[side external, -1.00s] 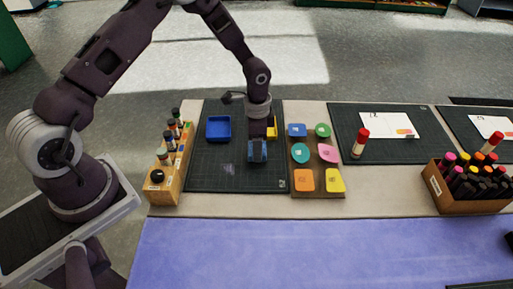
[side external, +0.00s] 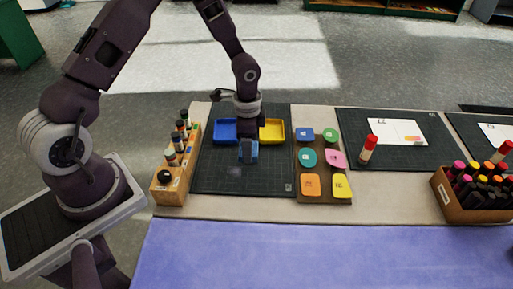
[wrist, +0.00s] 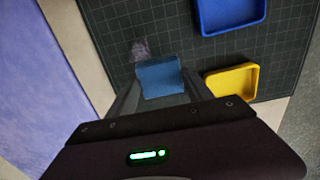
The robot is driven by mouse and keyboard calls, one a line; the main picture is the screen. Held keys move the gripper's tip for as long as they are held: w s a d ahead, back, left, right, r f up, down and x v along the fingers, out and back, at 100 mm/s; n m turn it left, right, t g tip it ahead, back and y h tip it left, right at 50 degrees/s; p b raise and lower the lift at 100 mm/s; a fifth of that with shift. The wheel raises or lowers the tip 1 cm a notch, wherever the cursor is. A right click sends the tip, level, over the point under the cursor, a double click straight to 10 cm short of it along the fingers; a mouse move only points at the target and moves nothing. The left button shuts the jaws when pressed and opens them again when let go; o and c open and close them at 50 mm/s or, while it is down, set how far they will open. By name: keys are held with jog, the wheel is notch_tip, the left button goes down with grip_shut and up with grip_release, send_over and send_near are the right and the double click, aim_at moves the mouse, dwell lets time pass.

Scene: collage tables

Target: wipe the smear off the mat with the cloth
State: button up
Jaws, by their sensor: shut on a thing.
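My gripper (side external: 248,143) is shut on a blue cloth (side external: 248,154), held low over the dark green gridded mat (side external: 265,181). The cloth also shows between the fingers in the wrist view (wrist: 160,77). A faint pale purple smear (wrist: 140,49) lies on the mat just beyond the cloth in the wrist view. In the side view the smear (side external: 234,172) is a dim patch below and left of the cloth. I cannot tell whether the cloth touches the mat.
A blue tray (side external: 225,131) and a yellow tray (side external: 272,130) lie at the mat's far side. A wooden bottle rack (side external: 166,193) stands left. A wooden board (side external: 323,192) with several coloured pieces lies right. The mat's near part is clear.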

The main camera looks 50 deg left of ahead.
send_near(241, 173)
jog(key=s+a, duration=0.1)
jog(key=s+a+f, duration=0.1)
jog(key=a, duration=0.1)
jog(key=shift+s+a+f, duration=0.1)
jog(key=shift+s+a, duration=0.05)
jog(key=shift+s, duration=0.25)
jog(key=shift+s+f, duration=0.1)
jog(key=shift+f, duration=1.95)
jog(key=shift+f, duration=0.4)
jog(key=shift+w+d+r, duration=0.1)
jog(key=shift+w+d, duration=0.65)
jog(key=shift+w, duration=0.05)
jog(key=shift+w+d, duration=0.75)
jog(key=shift+s+a, duration=1.6)
jog(key=shift+s, duration=0.05)
